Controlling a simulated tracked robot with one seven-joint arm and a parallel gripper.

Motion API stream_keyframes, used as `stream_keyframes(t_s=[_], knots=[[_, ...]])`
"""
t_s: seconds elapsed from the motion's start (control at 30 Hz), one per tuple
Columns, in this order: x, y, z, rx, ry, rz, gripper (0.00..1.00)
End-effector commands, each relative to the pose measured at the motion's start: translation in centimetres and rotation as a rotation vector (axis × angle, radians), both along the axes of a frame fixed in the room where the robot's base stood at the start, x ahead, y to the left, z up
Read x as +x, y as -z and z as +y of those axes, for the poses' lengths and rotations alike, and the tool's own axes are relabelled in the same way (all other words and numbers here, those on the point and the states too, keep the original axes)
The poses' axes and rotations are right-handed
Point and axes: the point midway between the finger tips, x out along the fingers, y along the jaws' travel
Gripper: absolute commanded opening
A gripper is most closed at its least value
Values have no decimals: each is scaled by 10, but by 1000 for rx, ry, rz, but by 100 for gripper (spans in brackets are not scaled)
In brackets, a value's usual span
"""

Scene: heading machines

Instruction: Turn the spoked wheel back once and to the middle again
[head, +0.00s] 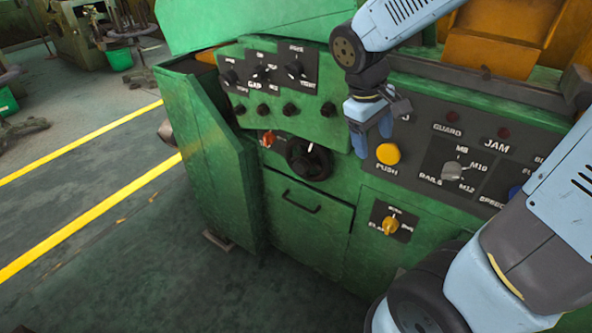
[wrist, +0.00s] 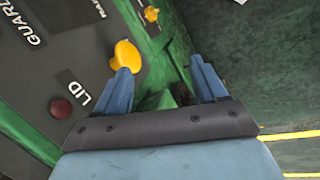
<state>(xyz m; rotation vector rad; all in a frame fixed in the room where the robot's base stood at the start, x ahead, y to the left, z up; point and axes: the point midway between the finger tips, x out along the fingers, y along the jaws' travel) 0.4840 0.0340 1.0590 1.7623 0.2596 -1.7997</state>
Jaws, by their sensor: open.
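The spoked wheel (head: 309,160) is a small dark handwheel on the green machine front, with a white mark near its top. My gripper (head: 373,142) hangs to the right of the wheel and a little higher, near the yellow push button (head: 388,154). The wheel stands clear of the fingers in the head view. In the wrist view my gripper (wrist: 160,68) has its two blue fingers wide apart, with nothing held between them. A dark patch shows low between the fingers there; I cannot tell whether it is the wheel.
A panel of black knobs (head: 268,82) is above the wheel, with a small orange-red part (head: 268,139) at its upper left. A drawer handle (head: 301,202) and yellow selector (head: 391,226) lie below. In the wrist view the yellow button (wrist: 125,55) is near the left finger.

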Motion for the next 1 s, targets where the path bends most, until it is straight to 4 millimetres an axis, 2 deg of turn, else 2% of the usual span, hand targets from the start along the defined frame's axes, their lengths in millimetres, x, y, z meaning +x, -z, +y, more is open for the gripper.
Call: stream_keyframes(t_s=[0.03,0.4,0.67,1.0], knots=[[5,11,7,-40,-44,32,71],[33,74,48,-346,-343,191,71],[47,115,80,-585,-557,265,71],[57,165,131,-940,-850,310,71]])
